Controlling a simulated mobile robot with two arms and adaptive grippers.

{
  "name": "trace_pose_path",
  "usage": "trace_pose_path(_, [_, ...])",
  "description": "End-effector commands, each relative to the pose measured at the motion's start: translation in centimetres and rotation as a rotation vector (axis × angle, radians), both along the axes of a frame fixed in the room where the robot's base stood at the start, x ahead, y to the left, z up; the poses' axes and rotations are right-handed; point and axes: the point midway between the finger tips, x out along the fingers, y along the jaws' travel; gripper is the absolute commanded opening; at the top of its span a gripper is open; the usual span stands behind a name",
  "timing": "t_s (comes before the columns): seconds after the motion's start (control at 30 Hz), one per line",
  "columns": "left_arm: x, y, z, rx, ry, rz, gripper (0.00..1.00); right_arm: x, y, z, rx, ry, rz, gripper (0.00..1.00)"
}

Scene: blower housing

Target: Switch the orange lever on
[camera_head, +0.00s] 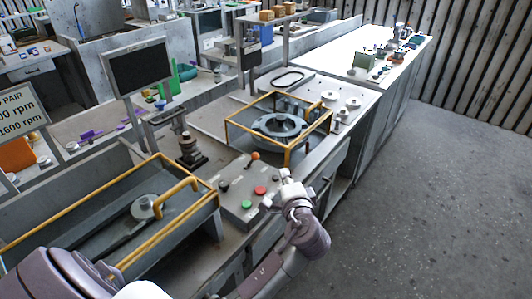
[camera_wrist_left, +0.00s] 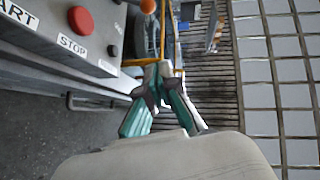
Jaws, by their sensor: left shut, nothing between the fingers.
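The orange lever shows as an orange ball knob (camera_head: 255,156) at the far end of the grey control panel (camera_head: 236,212). Its stem leans towards the left and is small in the head view. In the left wrist view the orange knob (camera_wrist_left: 148,6) is cut by the top edge. My left gripper (camera_head: 285,174) is to the right of the panel, apart from the knob. In the left wrist view the left gripper (camera_wrist_left: 160,70) has its fingertips together and empty, below the knob in the picture. My right gripper is not in view.
The panel also carries a red button (camera_head: 260,190), a green button (camera_head: 246,204) and black knobs. A yellow-railed frame (camera_head: 288,152) around a round housing stands behind the lever. A yellow-railed trough (camera_head: 105,225) lies left. The floor at right is clear.

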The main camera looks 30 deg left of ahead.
Motion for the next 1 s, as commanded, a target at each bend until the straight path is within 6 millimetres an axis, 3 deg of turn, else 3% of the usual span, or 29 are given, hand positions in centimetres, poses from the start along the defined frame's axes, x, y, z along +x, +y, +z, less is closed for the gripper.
trace_pose_path(0.1, [0.0,0.0,0.0,-0.001,-0.001,-0.001,0.0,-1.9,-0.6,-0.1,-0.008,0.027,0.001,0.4])
trace_pose_path(0.2, [0.2,0.2,0.0,0.0,0.0,-0.001,0.0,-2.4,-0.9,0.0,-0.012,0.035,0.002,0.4])
trace_pose_path(0.37, [1.6,1.4,-0.1,0.003,0.0,0.0,0.0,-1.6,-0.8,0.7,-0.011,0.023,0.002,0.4])
trace_pose_path(0.53, [4.1,3.8,-0.5,0.004,-0.001,0.0,0.0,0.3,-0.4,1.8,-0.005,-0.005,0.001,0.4])
trace_pose_path(0.77, [7.6,7.0,-1.5,0.002,0.001,0.001,0.0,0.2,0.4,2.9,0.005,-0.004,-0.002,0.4])
trace_pose_path(1.0, [5.7,9.6,-2.2,0.0,0.001,0.0,0.0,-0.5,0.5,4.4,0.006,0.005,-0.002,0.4])
